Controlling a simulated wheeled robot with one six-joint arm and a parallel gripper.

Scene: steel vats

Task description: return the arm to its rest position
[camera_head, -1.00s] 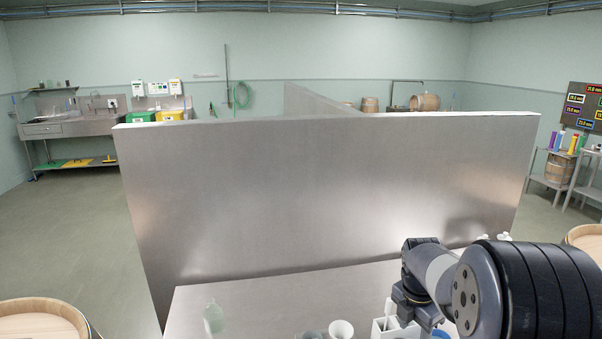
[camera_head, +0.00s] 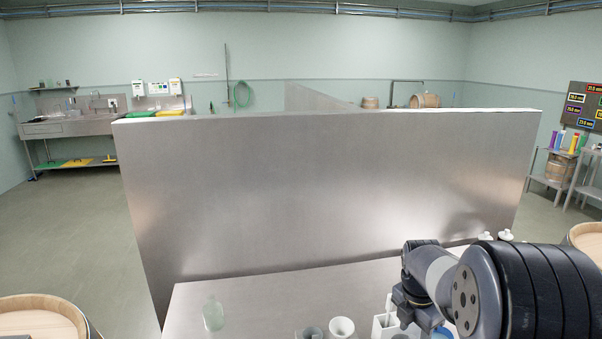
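My arm (camera_head: 465,292) is at the lower right of the head view, folded over the right part of a steel bench (camera_head: 262,295). Its thick dark link runs off the bottom right, and a grey link leads left to dark wrist joints near the bench's right side. I cannot make out the gripper's fingers, so its opening and anything in it are hidden.
On the bench stand a clear bottle (camera_head: 213,315), a grey cup (camera_head: 312,333), a white cup (camera_head: 341,327) and a white holder (camera_head: 383,325) close by the wrist. A tall steel wall (camera_head: 325,195) rises behind. Barrels (camera_head: 40,318) flank the bench.

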